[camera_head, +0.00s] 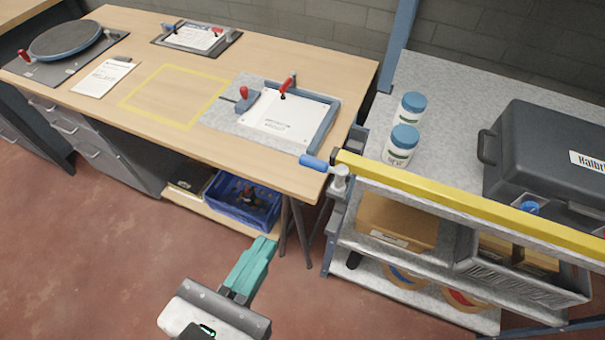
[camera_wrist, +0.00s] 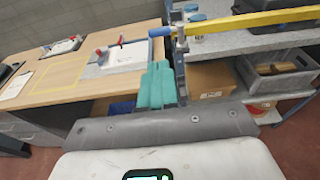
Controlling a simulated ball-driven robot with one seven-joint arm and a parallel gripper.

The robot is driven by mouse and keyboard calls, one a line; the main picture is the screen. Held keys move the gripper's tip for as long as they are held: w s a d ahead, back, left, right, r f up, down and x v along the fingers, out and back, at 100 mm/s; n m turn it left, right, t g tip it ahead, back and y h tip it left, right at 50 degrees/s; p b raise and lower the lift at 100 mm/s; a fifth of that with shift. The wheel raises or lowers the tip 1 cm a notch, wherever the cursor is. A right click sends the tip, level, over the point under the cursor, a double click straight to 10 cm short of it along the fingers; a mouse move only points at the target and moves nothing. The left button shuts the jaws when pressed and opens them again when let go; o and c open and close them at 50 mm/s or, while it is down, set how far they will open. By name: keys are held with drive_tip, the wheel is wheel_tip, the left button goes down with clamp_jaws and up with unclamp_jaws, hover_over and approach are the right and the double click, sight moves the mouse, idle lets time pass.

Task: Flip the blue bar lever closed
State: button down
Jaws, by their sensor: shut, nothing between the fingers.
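A blue bar lever (camera_head: 313,162) sticks out to the left from a grey pivot at the left end of a yellow bar (camera_head: 470,208), at the shelf's front edge. The lever also shows in the wrist view (camera_wrist: 160,31), just above and beyond my fingers. My gripper (camera_head: 263,247) has teal fingers, shut together and empty. In the head view it is below and left of the lever, in free air and apart from it. In the wrist view the fingers (camera_wrist: 157,80) point up toward the lever and hide part of the bench edge.
A wooden bench (camera_head: 150,120) with clamp fixtures is at the left. The grey shelf holds two blue-capped bottles (camera_head: 401,146) and a dark case (camera_head: 550,150). A blue crate (camera_head: 240,199) sits under the bench. The floor in front is clear.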

sight(313, 167)
drive_tip(key=x, duration=1.4)
